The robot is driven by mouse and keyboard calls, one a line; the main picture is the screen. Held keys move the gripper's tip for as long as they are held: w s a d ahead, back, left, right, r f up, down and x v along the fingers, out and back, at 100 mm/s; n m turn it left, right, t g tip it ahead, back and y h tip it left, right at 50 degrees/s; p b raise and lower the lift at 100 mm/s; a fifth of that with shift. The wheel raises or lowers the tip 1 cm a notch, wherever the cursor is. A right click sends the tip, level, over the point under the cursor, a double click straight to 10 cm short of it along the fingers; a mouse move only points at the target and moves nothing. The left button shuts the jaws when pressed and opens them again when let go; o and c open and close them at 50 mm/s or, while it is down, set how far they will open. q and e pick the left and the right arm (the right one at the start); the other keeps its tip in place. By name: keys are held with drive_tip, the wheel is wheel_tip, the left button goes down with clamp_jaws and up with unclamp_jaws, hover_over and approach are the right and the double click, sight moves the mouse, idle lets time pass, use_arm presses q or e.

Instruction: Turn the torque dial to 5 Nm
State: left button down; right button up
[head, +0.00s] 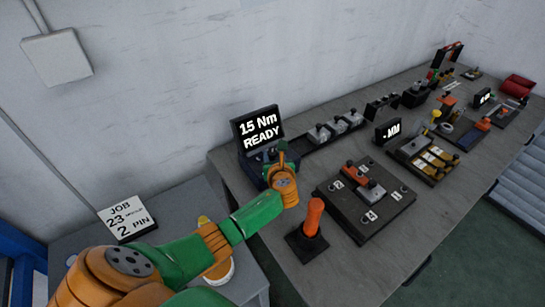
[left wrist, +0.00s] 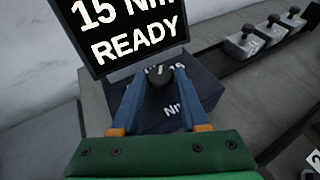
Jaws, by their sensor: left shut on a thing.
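The torque unit has a black display (head: 259,131) that reads "15 Nm READY"; the display (left wrist: 130,35) also fills the top left of the left wrist view. Below it is a dark box (left wrist: 205,88) with white markings, partly hidden by my gripper; "15" and "Nm" can be made out. The black dial (left wrist: 160,78) on top of the box sits between my left gripper's fingers. My left gripper (head: 281,160) is at the box in front of the display, and in the left wrist view its blue fingers (left wrist: 158,97) are closed around the dial. My right gripper is not in view.
A black stand with an orange-handled tool (head: 314,217) and a dark fixture plate (head: 388,213) stand right of the arm. A rail with several grey blocks (head: 337,126) runs behind. A job card (head: 126,217) lies on the left side table. The bench front (head: 365,270) is bare.

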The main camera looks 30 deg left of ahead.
use_arm(q)
drive_tip(key=shift+r+n+g, duration=0.1)
drive_tip(key=shift+n+g, duration=0.2)
drive_tip(key=shift+c, duration=2.1)
unclamp_jaws()
drive_tip(key=shift+w, duration=0.1)
drive_tip(key=shift+w+a+f, duration=0.1)
drive_tip(key=shift+a+f, duration=0.05)
drive_tip(key=shift+f, duration=0.05)
drive_tip(key=p+v, duration=0.1)
drive_tip(key=v, duration=0.6)
